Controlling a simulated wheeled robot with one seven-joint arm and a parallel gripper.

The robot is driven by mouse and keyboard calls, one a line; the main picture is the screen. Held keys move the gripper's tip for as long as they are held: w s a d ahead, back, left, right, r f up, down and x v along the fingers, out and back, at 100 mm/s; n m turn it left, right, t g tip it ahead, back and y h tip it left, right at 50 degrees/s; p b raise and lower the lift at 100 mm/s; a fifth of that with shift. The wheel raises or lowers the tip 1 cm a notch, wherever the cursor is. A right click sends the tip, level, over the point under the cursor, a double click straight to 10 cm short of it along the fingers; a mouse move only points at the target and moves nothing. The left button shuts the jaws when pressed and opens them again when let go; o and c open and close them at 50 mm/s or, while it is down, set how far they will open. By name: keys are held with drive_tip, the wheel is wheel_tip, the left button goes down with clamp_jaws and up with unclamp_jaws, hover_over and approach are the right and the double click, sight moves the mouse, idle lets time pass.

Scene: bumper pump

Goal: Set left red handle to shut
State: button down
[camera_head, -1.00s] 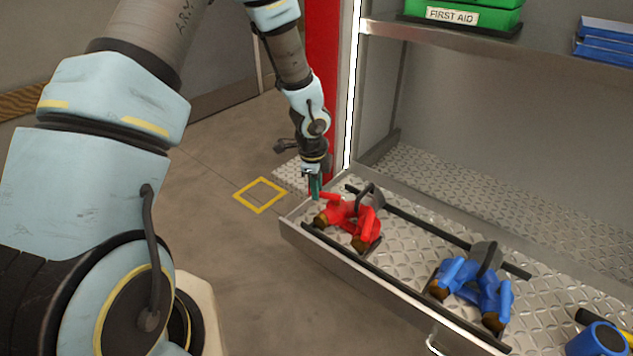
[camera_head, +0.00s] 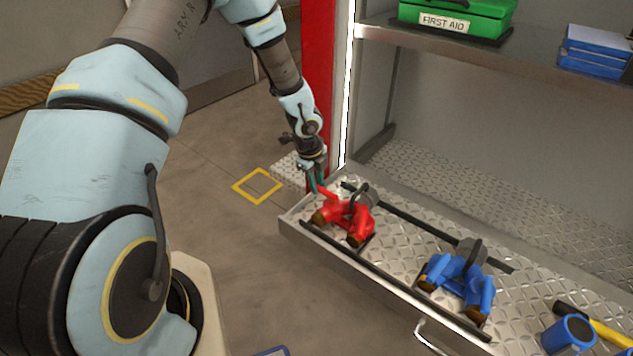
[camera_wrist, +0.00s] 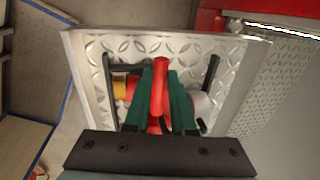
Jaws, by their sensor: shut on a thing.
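The red valve body (camera_head: 349,219) sits at the left end of the metal drawer, with two brass-coloured ends facing the front. Its left red handle (camera_head: 326,191) points up and left toward my gripper. My gripper (camera_head: 318,183) is at that handle. In the wrist view, the green fingers of my gripper (camera_wrist: 160,98) are shut on the left red handle (camera_wrist: 160,88), one on each side. Much of the red valve body is hidden behind the fingers there; a yellow-brass end (camera_wrist: 120,87) shows at the left.
The blue valve body (camera_head: 459,279) sits farther right in the drawer (camera_head: 300,226). A blue mug (camera_head: 568,334) and a yellow-and-black tool (camera_head: 606,333) lie at the right. A shelf above holds a green first aid box (camera_head: 455,18). A red post (camera_head: 319,75) stands behind my gripper.

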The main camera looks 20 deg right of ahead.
drive_tip(key=c, duration=0.8)
unclamp_jaws()
drive_tip(key=shift+o, duration=0.2)
wheel_tip(320, 180, up, 11)
drive_tip(key=a, duration=0.1)
drive_tip(key=shift+s+a+f+b, duration=0.2)
drive_tip(key=shift+s+a+b, duration=0.15)
drive_tip(key=shift+s, duration=0.1)
drive_tip(key=shift+a, duration=0.1)
